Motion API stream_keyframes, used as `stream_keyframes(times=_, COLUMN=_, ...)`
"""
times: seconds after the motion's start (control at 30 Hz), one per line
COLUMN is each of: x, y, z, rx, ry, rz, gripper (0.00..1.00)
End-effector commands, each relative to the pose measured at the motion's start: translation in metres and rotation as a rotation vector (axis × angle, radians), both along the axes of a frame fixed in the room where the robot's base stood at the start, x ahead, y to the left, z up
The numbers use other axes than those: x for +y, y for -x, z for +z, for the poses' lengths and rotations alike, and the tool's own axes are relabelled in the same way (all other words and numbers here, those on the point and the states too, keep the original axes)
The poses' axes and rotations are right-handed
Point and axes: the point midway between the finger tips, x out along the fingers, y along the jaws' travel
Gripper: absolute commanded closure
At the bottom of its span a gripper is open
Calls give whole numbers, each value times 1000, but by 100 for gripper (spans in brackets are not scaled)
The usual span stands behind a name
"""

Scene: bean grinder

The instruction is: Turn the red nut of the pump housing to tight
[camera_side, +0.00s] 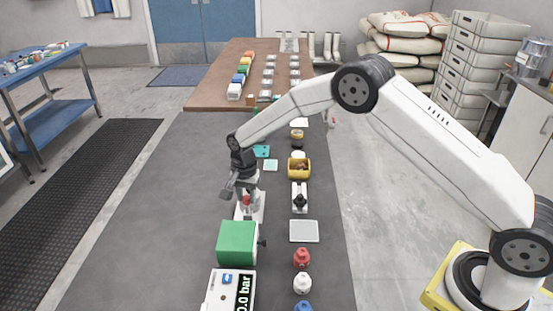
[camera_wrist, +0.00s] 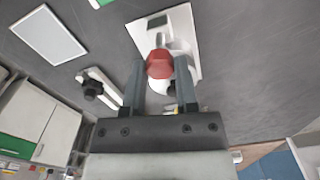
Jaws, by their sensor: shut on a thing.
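The red nut (camera_wrist: 159,64) sits on the white pump housing (camera_wrist: 182,46) and shows between my gripper's fingers in the wrist view. In the side view the red nut (camera_side: 246,200) shows just below my gripper (camera_side: 243,197). My gripper (camera_wrist: 158,84) is shut on the red nut, with one finger on each side of it. The white base plate of the housing (camera_side: 255,215) lies flat on the dark table. Part of the housing is hidden behind the nut and fingers.
A green block (camera_side: 237,242) stands just in front of the housing. A white clamp with a black knob (camera_side: 299,197), a grey plate (camera_side: 304,231) and a red knob-shaped part (camera_side: 302,257) stand to the right. A yellow bin (camera_side: 299,167) is behind. The table's left side is clear.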

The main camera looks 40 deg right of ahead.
Motion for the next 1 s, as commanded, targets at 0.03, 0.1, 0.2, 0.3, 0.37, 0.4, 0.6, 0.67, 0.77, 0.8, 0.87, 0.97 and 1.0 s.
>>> stream_keyframes(times=0.03, x=-1, y=-1, z=0, rx=-1, ry=2, rz=42, gripper=100)
stream_keyframes(times=0.1, x=-1, y=-1, z=0, rx=-1, ry=2, rz=109, gripper=100)
stream_keyframes(times=0.2, x=-1, y=-1, z=0, rx=-1, ry=2, rz=204, gripper=100)
stream_keyframes(times=0.3, x=-1, y=-1, z=0, rx=-2, ry=2, rz=298, gripper=100)
stream_keyframes(times=0.37, x=-1, y=-1, z=0, rx=-2, ry=2, rz=355, gripper=100)
stream_keyframes(times=0.4, x=-1, y=-1, z=0, rx=-2, ry=2, rz=393, gripper=100)
stream_keyframes(times=0.6, x=-1, y=-1, z=0, rx=-2, ry=2, rz=570, gripper=100)
stream_keyframes(times=0.67, x=-1, y=-1, z=0, rx=-2, ry=2, rz=616, gripper=100)
stream_keyframes(times=0.77, x=-1, y=-1, z=0, rx=-2, ry=2, rz=683, gripper=100)
stream_keyframes(times=0.8, x=-1, y=-2, z=0, rx=-2, ry=2, rz=705, gripper=100)
stream_keyframes(times=0.87, x=-1, y=-2, z=0, rx=-3, ry=2, rz=734, gripper=100)
stream_keyframes(times=0.97, x=-1, y=-2, z=0, rx=-3, ry=2, rz=771, gripper=100)
stream_keyframes(times=1.0, x=-1, y=-2, z=0, rx=-3, ry=2, rz=781, gripper=100)
